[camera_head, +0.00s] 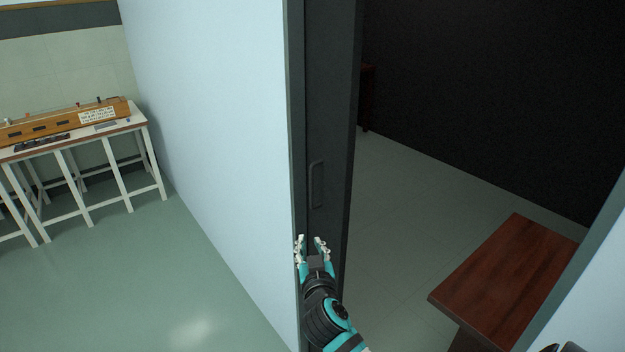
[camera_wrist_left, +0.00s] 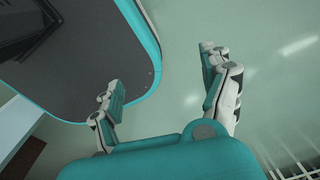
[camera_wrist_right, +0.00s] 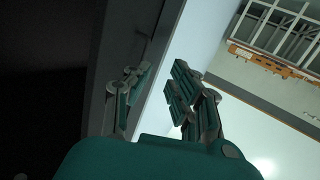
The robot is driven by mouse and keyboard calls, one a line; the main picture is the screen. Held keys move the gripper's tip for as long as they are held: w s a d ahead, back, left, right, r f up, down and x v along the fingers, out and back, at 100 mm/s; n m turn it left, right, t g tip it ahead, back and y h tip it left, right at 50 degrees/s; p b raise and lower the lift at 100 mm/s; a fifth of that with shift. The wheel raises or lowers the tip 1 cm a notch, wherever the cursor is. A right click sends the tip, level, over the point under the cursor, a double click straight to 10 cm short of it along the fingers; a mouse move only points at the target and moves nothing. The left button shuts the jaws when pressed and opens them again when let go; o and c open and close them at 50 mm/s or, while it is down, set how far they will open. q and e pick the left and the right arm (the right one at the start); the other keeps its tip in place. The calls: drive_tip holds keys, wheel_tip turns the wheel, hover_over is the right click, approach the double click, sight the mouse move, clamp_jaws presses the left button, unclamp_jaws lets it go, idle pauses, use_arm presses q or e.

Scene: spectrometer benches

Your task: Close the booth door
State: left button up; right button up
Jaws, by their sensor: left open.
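The booth door (camera_head: 335,70) is a dark grey panel at the left side of the doorway, and the opening to its right is clear. Its bar handle (camera_head: 316,185) is upright on the panel. My right gripper (camera_head: 312,240) is open and empty, just below the handle in the head view and apart from it. In the right wrist view its spread fingers (camera_wrist_right: 157,82) are beside the dark door panel (camera_wrist_right: 128,38). My left gripper (camera_wrist_left: 160,75) is open and empty in the left wrist view, over the floor beside my base.
A white wall (camera_head: 215,130) borders the door on the left. Inside the dark booth, a brown wooden table (camera_head: 505,275) stands at lower right. A bench (camera_head: 75,140) with a wooden instrument stands far left. Green floor (camera_head: 130,285) before it is free.

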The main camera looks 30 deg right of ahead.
sight(312, 184)
wheel_tip(312, 184, up, 7)
drive_tip(key=d+m+h, duration=0.2)
drive_tip(key=shift+t, duration=0.4)
drive_tip(key=p+x, duration=0.1)
drive_tip(key=x, duration=0.4)
drive_tip(key=p+x, duration=0.1)
drive_tip(key=x, duration=0.4)
drive_tip(key=p+x, duration=0.2)
drive_tip(key=x, duration=0.3)
drive_tip(key=shift+w+a+f, duration=0.15)
drive_tip(key=shift+a+f, duration=0.05)
drive_tip(key=shift+f, duration=0.15)
use_arm(q)
drive_tip(key=shift+w+r, duration=0.2)
drive_tip(key=shift+r, duration=0.45)
drive_tip(key=shift+w+r, duration=0.2)
drive_tip(key=shift+r, duration=0.5)
drive_tip(key=shift+w+r, duration=0.2)
drive_tip(key=shift+r, duration=0.45)
use_arm(e)
drive_tip(key=shift+w+d, duration=0.35)
drive_tip(key=shift+w, duration=0.25)
clamp_jaws()
use_arm(q)
drive_tip(key=shift+w, duration=0.1)
use_arm(e)
drive_tip(key=shift+f, duration=0.1)
